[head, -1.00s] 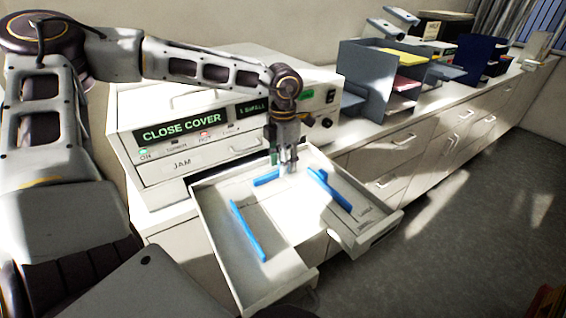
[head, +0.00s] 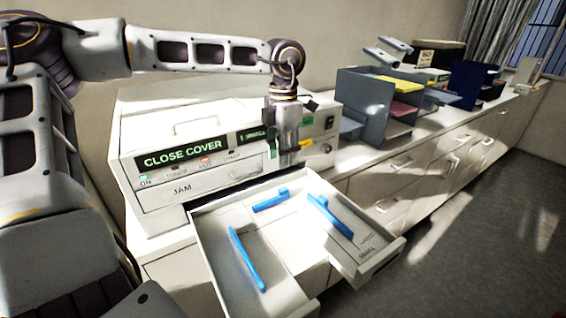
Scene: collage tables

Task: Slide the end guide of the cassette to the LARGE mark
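The white cassette (head: 205,240) is a tray pulled out from the front of the machine. Three blue guides stand in it: one at the back (head: 270,200), one at the right (head: 330,217) and one at the left (head: 246,260). I cannot tell for sure which is the end guide. Small dark marks lie on the floor by the right guide and on the right rim, too small to read. My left gripper (head: 287,152) hangs above the back of the cassette, in front of the machine, apart from the guides. Its finger gap is unclear. My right gripper is not in view.
The machine (head: 160,187) stands on the counter behind the cassette, its display reading CLOSE COVER. Grey paper trays (head: 362,115) stand to its right on the counter. White drawers (head: 400,165) run below. Open floor (head: 470,240) lies at the right.

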